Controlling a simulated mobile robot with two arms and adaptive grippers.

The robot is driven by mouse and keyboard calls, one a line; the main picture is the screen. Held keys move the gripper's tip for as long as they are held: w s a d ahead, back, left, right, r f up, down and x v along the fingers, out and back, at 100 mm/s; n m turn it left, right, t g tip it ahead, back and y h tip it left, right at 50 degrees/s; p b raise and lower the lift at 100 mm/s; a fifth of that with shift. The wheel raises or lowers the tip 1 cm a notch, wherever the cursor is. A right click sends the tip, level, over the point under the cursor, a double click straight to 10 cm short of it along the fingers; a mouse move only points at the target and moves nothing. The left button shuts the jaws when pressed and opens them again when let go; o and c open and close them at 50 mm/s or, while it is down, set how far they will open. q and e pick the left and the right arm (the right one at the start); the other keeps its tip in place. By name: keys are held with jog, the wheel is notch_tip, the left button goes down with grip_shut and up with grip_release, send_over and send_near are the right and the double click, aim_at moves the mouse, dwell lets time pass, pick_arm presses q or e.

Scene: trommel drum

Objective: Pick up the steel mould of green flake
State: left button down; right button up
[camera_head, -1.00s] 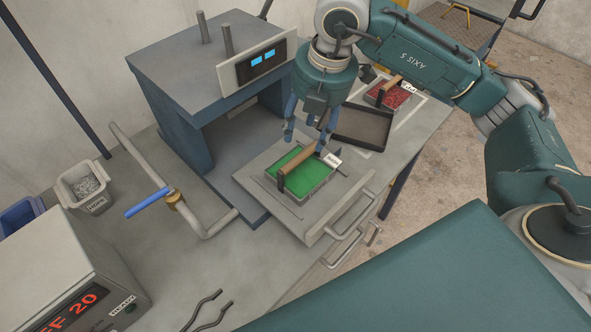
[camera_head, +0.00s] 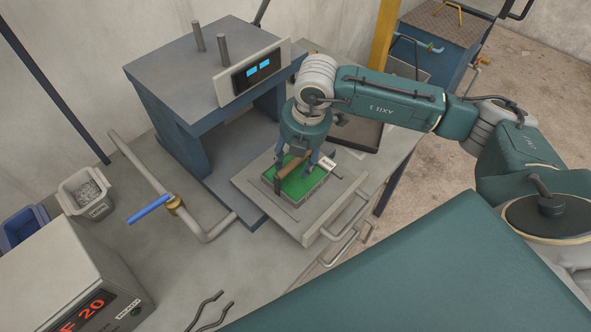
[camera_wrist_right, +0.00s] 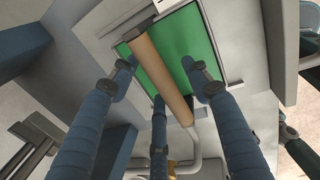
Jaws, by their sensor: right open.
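The steel mould of green flake (camera_head: 309,187) sits on a grey sliding plate in front of the press. A brown wooden handle (camera_head: 294,167) lies across it, and a small white tag stands at its far right corner. My right gripper (camera_head: 295,170) is just above the mould, its fingers spread about the handle. In the right wrist view, the open fingers (camera_wrist_right: 160,88) stand around the brown handle (camera_wrist_right: 158,75), with the green flake (camera_wrist_right: 189,50) beneath. I cannot tell whether any finger touches the handle. My left gripper is out of view.
The blue press (camera_head: 185,70) stands behind the mould. A dark tray (camera_head: 360,132) lies beyond my right arm. A pipe with a blue lever (camera_head: 150,210) runs at the left. Tongs (camera_head: 210,311) lie near the front, and a grey bin (camera_head: 86,193) stands at left.

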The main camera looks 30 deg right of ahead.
grip_shut()
jog(key=shift+w, duration=0.1)
jog(key=shift+r, duration=0.15)
